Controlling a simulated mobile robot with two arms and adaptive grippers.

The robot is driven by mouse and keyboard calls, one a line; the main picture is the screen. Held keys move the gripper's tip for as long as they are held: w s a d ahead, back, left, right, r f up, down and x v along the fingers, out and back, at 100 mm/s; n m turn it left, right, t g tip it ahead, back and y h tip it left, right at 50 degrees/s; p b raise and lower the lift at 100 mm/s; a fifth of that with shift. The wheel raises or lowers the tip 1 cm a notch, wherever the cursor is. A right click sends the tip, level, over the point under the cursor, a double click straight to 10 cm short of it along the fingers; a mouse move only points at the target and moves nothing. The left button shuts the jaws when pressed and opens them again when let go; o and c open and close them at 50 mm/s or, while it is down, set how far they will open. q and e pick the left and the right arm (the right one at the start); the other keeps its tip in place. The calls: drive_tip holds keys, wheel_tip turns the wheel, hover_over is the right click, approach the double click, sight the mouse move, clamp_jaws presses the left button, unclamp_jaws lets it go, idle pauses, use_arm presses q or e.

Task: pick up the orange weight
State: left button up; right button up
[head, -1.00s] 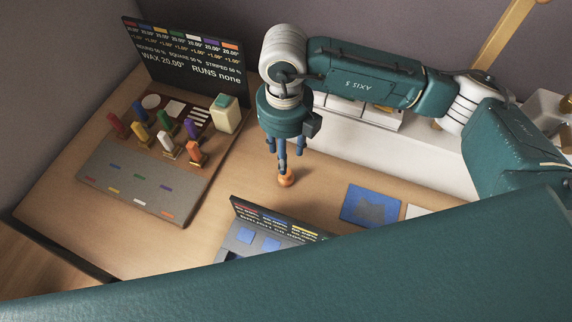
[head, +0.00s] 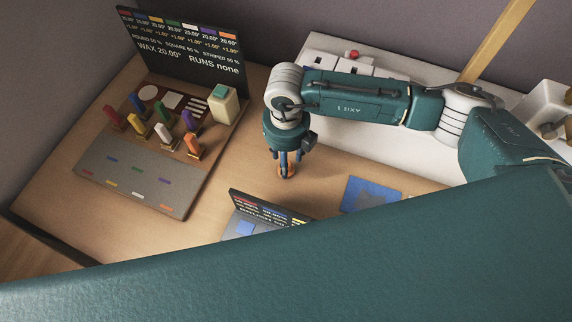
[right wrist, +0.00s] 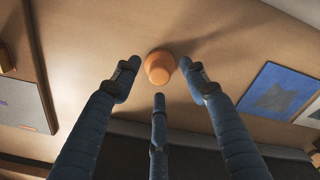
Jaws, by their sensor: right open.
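The orange weight (head: 287,175) stands on the wooden table, right of the grey board, partly hidden by my right fingers in the head view. In the right wrist view the weight (right wrist: 159,66) is a small rounded orange piece with a narrower end towards the camera. My right gripper (head: 284,166) points down at it from above. In the right wrist view its three fingers (right wrist: 160,78) are spread, one tip on each side of the weight and one below it. No closed grip shows, and contact is unclear. My left gripper is not in view.
A grey and brown board (head: 135,185) with several coloured pegs stands left, before a dark display panel (head: 185,50). A small dark panel (head: 265,208) is in front of the weight, and a blue patterned square (head: 371,194) lies to its right. A white unit (head: 425,155) stands behind.

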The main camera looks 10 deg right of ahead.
drive_tip(key=shift+f, duration=0.95)
drive_tip(key=shift+c, duration=0.2)
clamp_jaws()
drive_tip(key=shift+r, duration=0.15)
